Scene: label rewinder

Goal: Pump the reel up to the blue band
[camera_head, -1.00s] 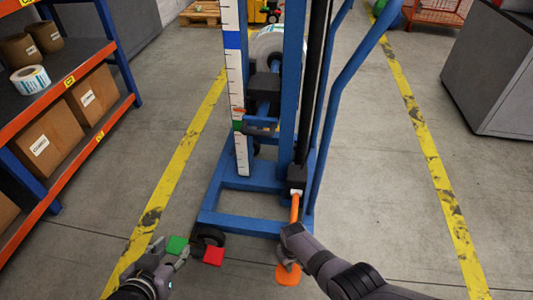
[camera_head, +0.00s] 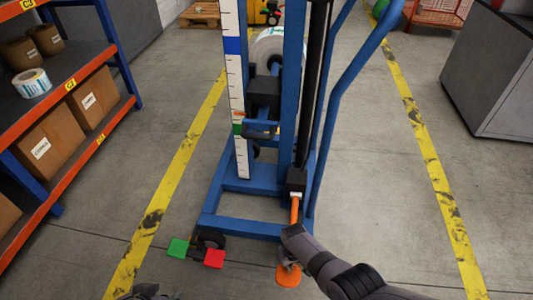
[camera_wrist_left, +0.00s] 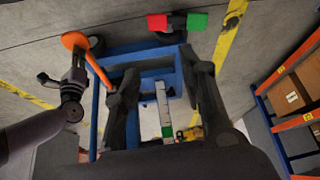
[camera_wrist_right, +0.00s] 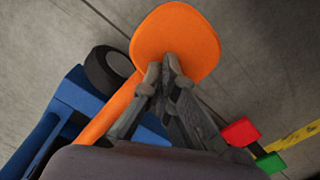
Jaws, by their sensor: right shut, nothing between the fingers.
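A blue lifter (camera_head: 262,228) stands ahead with a white scale (camera_head: 237,80). The scale has a blue band (camera_head: 232,46) high up and a green mark (camera_head: 238,129) lower down. The white reel (camera_head: 268,46) sits behind the mast, below the blue band's level. A small orange pointer shows just above the green mark. An orange foot pedal (camera_head: 288,276) is at the lifter's front right. My right gripper (camera_wrist_right: 170,62) is shut and empty, its fingertips over the pedal plate; contact is unclear. My left gripper (camera_wrist_left: 167,72) is open and empty, in front of the lifter.
A green pad (camera_head: 178,248) and a red pad (camera_head: 214,258) flank the front left wheel. An orange and blue shelf (camera_head: 95,85) with boxes stands at the left. A grey cabinet (camera_head: 500,80) stands at the right. The floor between the yellow lines is mostly clear.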

